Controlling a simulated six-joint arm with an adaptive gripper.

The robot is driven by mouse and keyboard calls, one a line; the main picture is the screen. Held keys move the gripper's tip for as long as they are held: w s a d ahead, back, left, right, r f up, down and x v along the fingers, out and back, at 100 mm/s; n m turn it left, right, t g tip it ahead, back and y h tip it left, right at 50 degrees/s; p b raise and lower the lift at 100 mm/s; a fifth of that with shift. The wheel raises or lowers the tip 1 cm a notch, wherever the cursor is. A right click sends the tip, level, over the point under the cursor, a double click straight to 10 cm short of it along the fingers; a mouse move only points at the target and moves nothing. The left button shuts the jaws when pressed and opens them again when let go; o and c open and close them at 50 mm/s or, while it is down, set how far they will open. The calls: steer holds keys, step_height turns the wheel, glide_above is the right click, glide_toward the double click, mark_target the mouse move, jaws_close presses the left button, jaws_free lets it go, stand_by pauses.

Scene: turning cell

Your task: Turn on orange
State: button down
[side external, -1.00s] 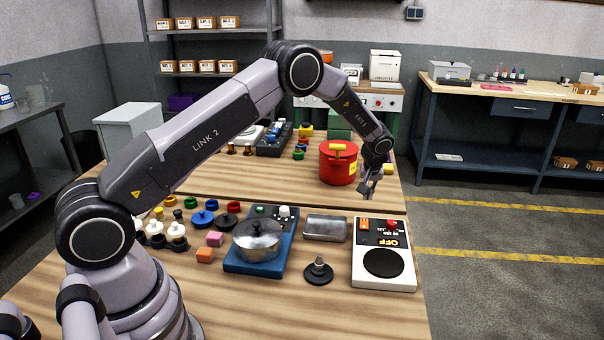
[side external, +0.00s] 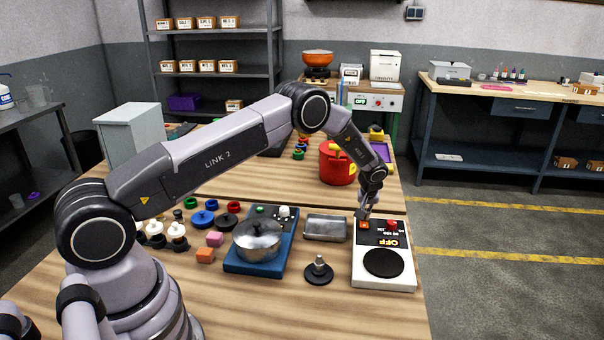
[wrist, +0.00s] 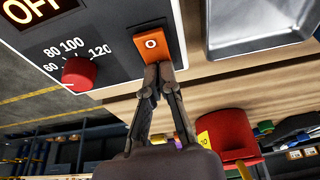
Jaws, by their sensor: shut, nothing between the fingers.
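The orange rocker switch (side external: 364,225) sits at the back left corner of a white hot plate unit (side external: 366,281). In the wrist view the orange switch (wrist: 152,44) carries a white "O" mark. The unit's display (side external: 391,242) reads OFF. My gripper (side external: 362,214) is shut and empty, pointing down at the switch. In the wrist view the closed fingertips of my gripper (wrist: 159,68) are at the switch's near edge; I cannot tell whether they touch it. A red knob (wrist: 78,73) with a temperature scale is beside the switch.
A metal tray (side external: 325,229) lies just left of the unit. A dark round base with a metal peg (side external: 319,270) stands in front of the tray. A pot (side external: 257,240) sits on a blue unit (side external: 253,266) farther left. A red canister (side external: 335,168) stands behind.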

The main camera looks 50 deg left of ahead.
mark_target(364, 225)
steer(key=shift+s+d, duration=0.1)
steer(key=shift+s+d+r, duration=0.15)
steer(key=shift+s+d, duration=0.3)
stand_by(0.4)
step_height(364, 225, up, 14)
steer(key=shift+s+d, duration=0.2)
stand_by(0.3)
